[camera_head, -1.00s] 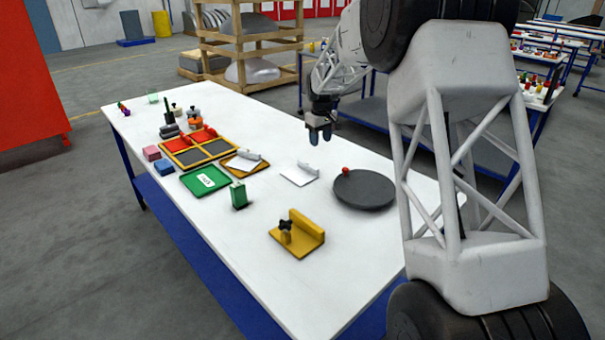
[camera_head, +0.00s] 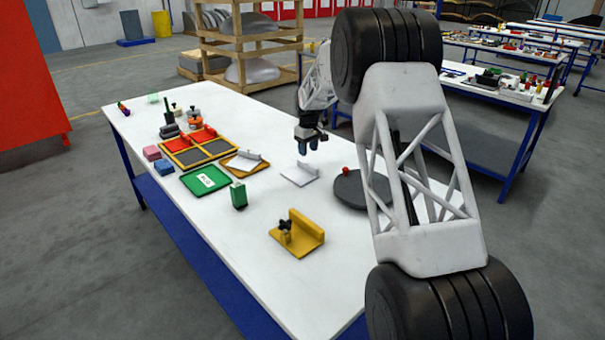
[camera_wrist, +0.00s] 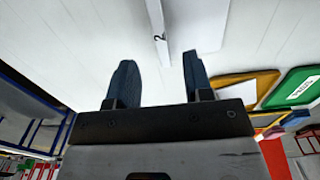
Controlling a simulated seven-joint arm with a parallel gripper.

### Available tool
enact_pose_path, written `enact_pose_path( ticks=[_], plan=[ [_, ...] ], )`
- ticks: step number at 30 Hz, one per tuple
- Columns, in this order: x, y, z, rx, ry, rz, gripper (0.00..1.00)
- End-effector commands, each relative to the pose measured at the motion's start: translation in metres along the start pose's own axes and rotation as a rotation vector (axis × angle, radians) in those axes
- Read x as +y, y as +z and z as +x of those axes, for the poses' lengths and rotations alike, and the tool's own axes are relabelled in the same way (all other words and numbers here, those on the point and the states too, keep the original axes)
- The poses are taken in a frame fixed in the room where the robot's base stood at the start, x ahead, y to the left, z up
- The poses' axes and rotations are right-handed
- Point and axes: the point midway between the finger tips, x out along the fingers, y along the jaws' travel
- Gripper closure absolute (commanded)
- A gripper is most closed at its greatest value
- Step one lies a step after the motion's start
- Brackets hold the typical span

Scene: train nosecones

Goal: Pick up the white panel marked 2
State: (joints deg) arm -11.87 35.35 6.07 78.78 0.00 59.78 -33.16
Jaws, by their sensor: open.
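A white panel (camera_head: 299,176) with an upright flange along one edge lies flat on the table. A second white panel (camera_head: 243,163), also with an upright flange, rests on an orange-yellow board (camera_head: 232,167) to its left. No number is readable on either in the head view. My gripper (camera_head: 308,147) is open and empty, above and just behind the first panel, pointing down.
A dark round plate (camera_head: 350,192) with a red knob lies to the right, partly hidden by my arm. A yellow fixture (camera_head: 312,231) and a green block (camera_head: 238,194) stand in front. A green tray (camera_head: 187,180) and a divided yellow-framed tray (camera_head: 220,145) lie left.

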Motion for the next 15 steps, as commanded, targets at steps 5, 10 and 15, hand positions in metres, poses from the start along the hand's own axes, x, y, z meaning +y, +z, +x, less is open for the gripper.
enact_pose_path(
  ticks=[5,10,15],
  plan=[
    [0.0,0.0,0.013,-0.001,-0.001,0.0,0.53],
    [0.0,0.0,0.024,-0.001,0.0,0.0,0.53],
    [0.0,0.0,0.025,0.0,0.0,0.0,0.53]
  ],
)
